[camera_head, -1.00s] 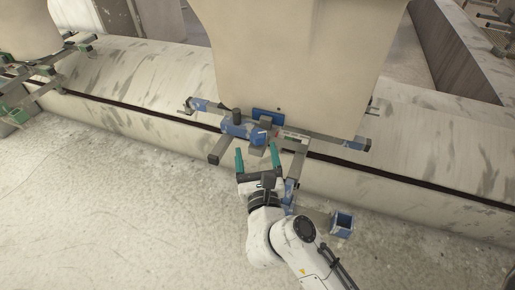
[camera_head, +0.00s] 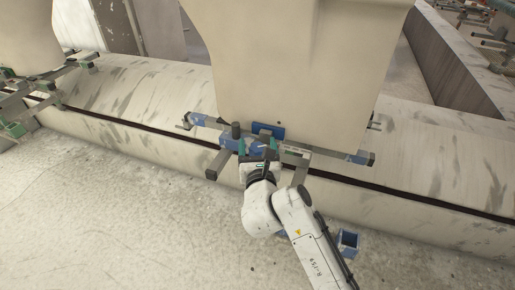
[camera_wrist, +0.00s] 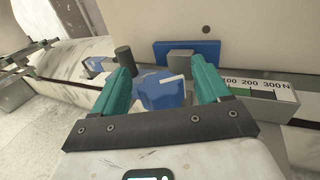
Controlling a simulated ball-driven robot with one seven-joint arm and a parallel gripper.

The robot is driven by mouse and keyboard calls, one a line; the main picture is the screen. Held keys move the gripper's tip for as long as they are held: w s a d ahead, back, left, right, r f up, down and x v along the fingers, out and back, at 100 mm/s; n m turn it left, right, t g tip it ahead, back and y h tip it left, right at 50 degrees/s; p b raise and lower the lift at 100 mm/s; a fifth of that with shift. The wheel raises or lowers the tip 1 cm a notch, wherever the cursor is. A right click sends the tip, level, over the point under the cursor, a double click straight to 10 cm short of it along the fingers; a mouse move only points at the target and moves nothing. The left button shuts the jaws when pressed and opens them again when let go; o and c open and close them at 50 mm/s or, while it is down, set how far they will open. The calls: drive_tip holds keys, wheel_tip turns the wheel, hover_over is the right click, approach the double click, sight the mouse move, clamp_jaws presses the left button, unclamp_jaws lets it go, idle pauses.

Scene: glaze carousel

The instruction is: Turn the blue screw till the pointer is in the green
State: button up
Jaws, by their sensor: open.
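The blue screw (camera_wrist: 162,90) is a chunky knob with a pale mark on its top, seen in the wrist view between my two fingers. My gripper (camera_wrist: 164,80) has teal fingers spread apart, one on each side of the knob, with gaps visible. In the head view my gripper (camera_head: 258,146) is at the blue clamp, and the screw is mostly hidden there. A scale (camera_wrist: 256,88) marked 100, 200, 300 N with a green band lies to the right, partly behind the right finger. I cannot make out the pointer clearly.
A blue plate with a grey block (camera_wrist: 187,54) stands behind the screw, against the large beige piece (camera_head: 295,65). A dark upright post (camera_wrist: 125,60) is close to the left finger. A blue open box (camera_head: 347,243) stands on the floor at right.

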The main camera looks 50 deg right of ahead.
drive_tip(key=shift+c, duration=0.4)
drive_tip(key=c, duration=0.9)
drive_tip(key=shift+w+m+g+h, duration=0.1)
drive_tip(key=shift+m+g+h, duration=0.4)
drive_tip(key=shift+g, duration=0.1)
drive_tip(key=m+g+h, duration=0.2)
drive_tip(key=m+g, duration=0.1)
drive_tip(key=g, duration=0.1)
drive_tip(key=shift+h, duration=0.3)
drive_tip(key=shift+m+g+h+b, duration=0.35)
drive_tip(key=shift+m+g, duration=0.85)
drive_tip(key=shift+g, duration=0.65)
drive_tip(key=shift+m+g+h+b, duration=0.35)
drive_tip(key=shift+m+g, duration=0.85)
drive_tip(key=shift+g, duration=0.65)
drive_tip(key=shift+d, duration=0.1)
